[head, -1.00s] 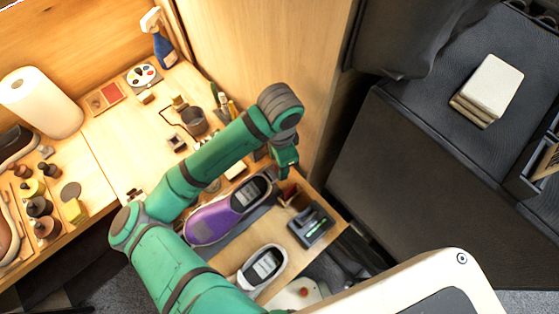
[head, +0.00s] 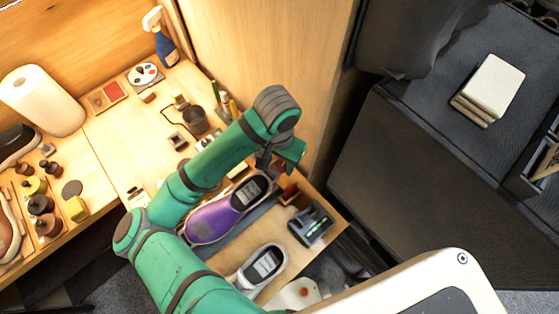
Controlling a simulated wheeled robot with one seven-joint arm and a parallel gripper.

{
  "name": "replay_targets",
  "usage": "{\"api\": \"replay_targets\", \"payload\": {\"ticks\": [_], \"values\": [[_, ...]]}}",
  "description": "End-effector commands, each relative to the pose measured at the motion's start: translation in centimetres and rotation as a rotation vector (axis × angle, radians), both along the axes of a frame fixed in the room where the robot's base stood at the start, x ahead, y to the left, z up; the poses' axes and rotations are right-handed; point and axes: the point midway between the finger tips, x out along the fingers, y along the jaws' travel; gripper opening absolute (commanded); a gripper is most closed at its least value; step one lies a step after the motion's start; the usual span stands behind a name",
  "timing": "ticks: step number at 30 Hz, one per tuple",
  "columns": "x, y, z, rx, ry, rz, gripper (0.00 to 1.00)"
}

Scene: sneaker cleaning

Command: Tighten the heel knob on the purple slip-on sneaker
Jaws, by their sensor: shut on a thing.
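The purple slip-on sneaker (head: 208,224) lies on the bench with its toe to the lower left and its heel to the upper right. Its dark opening holds a grey form with a small display (head: 250,190). My gripper (head: 272,167) is at the heel end, below my green wrist, and is shut at the heel knob. The knob itself is hidden by the gripper and too small to make out. My forearm passes above the sneaker and covers part of its upper side.
A grey-white shoe (head: 262,266) stands below the sneaker. A cup (head: 195,120) and upright tools (head: 226,105) stand behind my arm. A wooden wall (head: 270,50) rises close beyond my wrist.

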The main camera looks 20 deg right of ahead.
Motion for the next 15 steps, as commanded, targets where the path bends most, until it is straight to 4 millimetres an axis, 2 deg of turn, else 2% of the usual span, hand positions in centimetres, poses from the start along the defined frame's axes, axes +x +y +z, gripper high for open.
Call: {"api": "replay_targets", "payload": {"ticks": [1, 3, 4, 10, 15], "values": [[-0.39, -0.08, -0.15, 0.001, 0.011, -0.006, 0.44], [-0.40, -0.08, -0.16, 0.001, 0.011, -0.007, 0.27], [-0.40, -0.07, -0.16, 0.001, 0.011, -0.007, 0.23], [-0.46, -0.13, -0.17, 0.000, 0.012, -0.022, 0.23], [-0.41, -0.15, -0.17, 0.007, 0.013, -0.179, 0.20]]}}
